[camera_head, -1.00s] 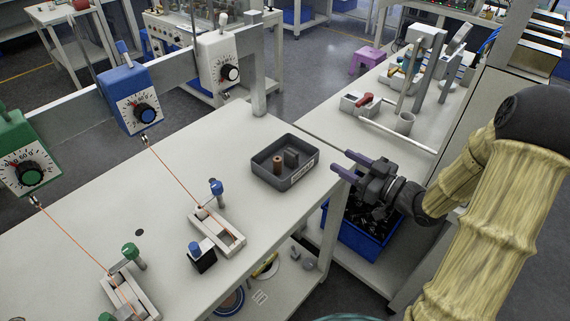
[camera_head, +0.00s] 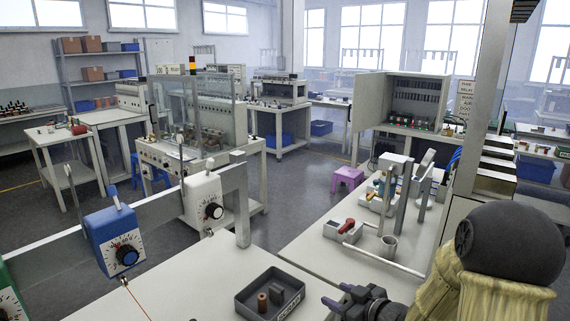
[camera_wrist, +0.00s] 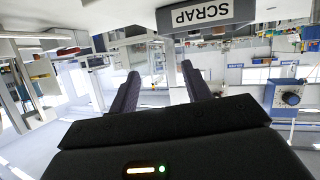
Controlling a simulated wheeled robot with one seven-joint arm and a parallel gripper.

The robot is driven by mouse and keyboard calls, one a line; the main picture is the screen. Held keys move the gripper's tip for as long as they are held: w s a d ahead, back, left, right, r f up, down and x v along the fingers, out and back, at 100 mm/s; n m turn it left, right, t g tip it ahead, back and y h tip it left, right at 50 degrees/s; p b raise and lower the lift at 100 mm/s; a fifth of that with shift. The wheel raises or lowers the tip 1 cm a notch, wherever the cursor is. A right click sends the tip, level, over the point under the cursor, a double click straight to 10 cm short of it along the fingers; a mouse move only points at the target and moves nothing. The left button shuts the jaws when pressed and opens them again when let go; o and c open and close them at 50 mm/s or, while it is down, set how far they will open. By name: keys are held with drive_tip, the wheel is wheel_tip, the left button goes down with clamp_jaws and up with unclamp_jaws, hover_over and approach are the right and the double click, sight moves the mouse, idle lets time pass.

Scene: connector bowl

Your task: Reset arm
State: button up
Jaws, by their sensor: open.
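My gripper (camera_head: 336,297) is at the bottom of the head view, right of a dark grey tray (camera_head: 245,308) on the white table. Its two purple-grey fingers point left, apart, with nothing between them. In the wrist view my gripper (camera_wrist: 160,85) is also open and empty, and the picture is upside down. The tray holds a brown cylinder (camera_head: 262,302) and a dark grey block (camera_head: 277,295). A SCRAP label (camera_wrist: 208,15) shows at the top of the wrist view.
A blue dial unit (camera_head: 118,240) and a white dial unit (camera_head: 205,205) hang on a rail at left. A second bench at right carries a red-handled fixture (camera_head: 345,228) and a grey cup (camera_head: 389,245). A purple stool (camera_head: 348,177) stands on the open floor behind.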

drive_tip(key=s+d+r+m+g+h+p, duration=0.1)
drive_tip(key=s+r+m+g+h+p, duration=0.1)
drive_tip(key=s, duration=0.7)
drive_tip(key=s+d+r+m+g+h+p, duration=0.1)
drive_tip(key=s+r+m+g+h+p, duration=0.1)
drive_tip(key=s+m+g+h, duration=0.4)
drive_tip(key=s+p, duration=0.1)
drive_tip(key=s, duration=0.2)
drive_tip(key=shift+s+r+g+p, duration=0.25)
drive_tip(key=shift+r+g+p, duration=0.05)
drive_tip(key=shift+p, duration=0.1)
